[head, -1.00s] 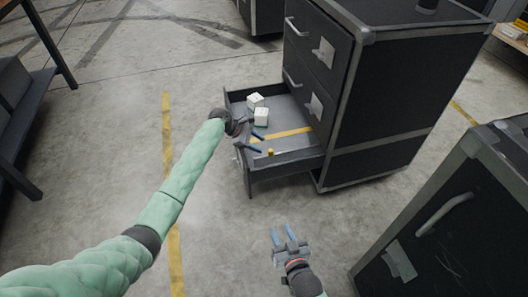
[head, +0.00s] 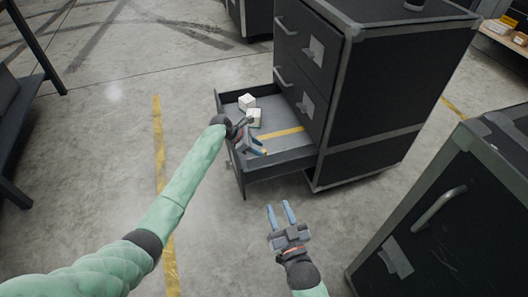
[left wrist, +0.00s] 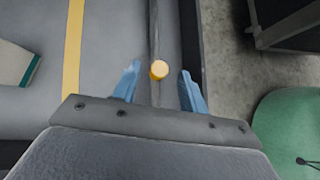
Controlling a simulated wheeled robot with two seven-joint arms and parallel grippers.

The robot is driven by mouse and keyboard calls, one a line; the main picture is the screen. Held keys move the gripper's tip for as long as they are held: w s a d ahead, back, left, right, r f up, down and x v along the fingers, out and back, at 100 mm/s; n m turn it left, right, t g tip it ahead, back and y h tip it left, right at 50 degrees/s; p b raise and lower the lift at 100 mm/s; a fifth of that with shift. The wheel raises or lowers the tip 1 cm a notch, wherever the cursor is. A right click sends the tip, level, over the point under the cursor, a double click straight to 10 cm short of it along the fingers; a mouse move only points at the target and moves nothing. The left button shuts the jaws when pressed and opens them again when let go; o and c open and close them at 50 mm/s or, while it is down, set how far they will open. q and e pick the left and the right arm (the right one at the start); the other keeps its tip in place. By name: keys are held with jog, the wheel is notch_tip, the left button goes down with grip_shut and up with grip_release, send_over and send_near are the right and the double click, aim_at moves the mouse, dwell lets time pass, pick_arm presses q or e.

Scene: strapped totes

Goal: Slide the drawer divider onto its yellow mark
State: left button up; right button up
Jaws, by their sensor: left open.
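The drawer (head: 222,105) is pulled out of the dark cabinet. The yellow mark (head: 281,134) is a stripe across its floor; it also shows in the left wrist view (left wrist: 73,60). My left gripper (head: 257,147) is open over the drawer. In the left wrist view its blue fingers (left wrist: 157,82) stand either side of the knob, with gaps. In the head view it partly hides the divider. My right gripper (head: 280,206) is open and empty, over the floor.
The cabinet (head: 385,100) rises right of the drawer. Another dark cabinet (head: 450,230) stands at the lower right. Floor left of the drawer is clear.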

aim_at(264, 150)
pick_arm(q)
jog(key=x, duration=0.3)
jog(key=shift+d+f+b, duration=0.25)
jog(key=shift+b, duration=0.05)
pick_arm(e)
notch_tip(264, 150, up, 9)
jog(key=t, duration=0.3)
jog(key=shift+d+f+y, duration=0.15)
jog(key=shift+d+y, duration=0.15)
jog(key=shift+s, duration=0.1)
pick_arm(q)
grip_shut()
